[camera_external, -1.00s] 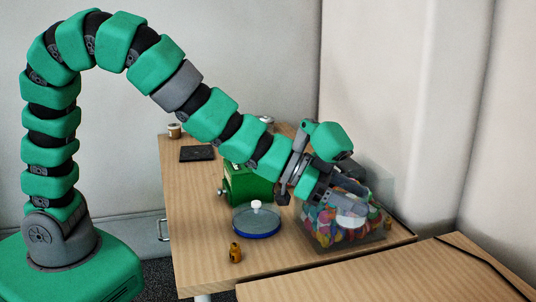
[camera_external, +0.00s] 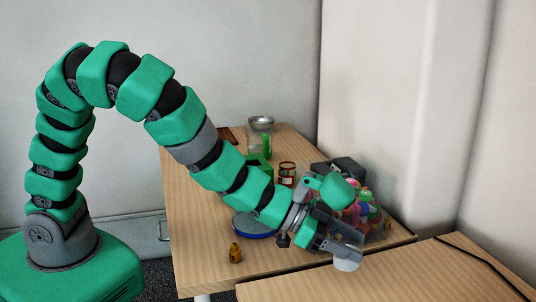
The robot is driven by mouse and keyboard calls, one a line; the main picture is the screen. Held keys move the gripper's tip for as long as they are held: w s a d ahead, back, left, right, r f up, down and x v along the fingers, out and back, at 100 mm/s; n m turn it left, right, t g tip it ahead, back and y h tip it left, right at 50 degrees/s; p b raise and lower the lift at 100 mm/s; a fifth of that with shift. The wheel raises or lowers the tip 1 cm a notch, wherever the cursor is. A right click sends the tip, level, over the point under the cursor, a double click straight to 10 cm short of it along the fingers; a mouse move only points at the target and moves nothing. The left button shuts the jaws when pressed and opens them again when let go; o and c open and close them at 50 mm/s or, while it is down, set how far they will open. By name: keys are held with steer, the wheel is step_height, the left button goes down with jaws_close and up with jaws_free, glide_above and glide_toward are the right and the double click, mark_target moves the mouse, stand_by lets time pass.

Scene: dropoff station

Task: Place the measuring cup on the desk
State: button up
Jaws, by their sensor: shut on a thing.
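My gripper (camera_external: 346,250) is shut on the measuring cup (camera_external: 347,265), a small white cup hanging below the fingers. Only its lower part shows; the fingers hide the rest. In the picture the cup overlaps the near edge of the back desk (camera_external: 205,235) and the corner of the front desk (camera_external: 400,280). I cannot tell how high it is above them. The clear box (camera_external: 377,232) of colourful pieces is just behind my gripper, partly hidden by it.
A blue-rimmed round dish (camera_external: 250,226) is partly behind my arm. A small amber bottle (camera_external: 235,253) stands near the back desk's front edge. The front desk looks mostly bare, with a black cable.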

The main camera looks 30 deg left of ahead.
steer(key=w+d+b, duration=0.1)
steer(key=w+d, duration=0.1)
steer(key=d, duration=0.2)
steer(key=w+d+f, duration=0.1)
steer(key=w+d, duration=0.1)
steer(key=d, duration=0.3)
steer(key=w+d+b, duration=0.1)
steer(key=w+d, duration=0.1)
steer(key=d, duration=0.3)
steer(key=shift+d+f+b, duration=0.25)
steer(key=shift+b, duration=0.05)
steer(key=shift+f+b, duration=1.05)
steer(key=shift+f, duration=0.8)
steer(key=shift+r, duration=0.1)
steer(key=o, duration=1)
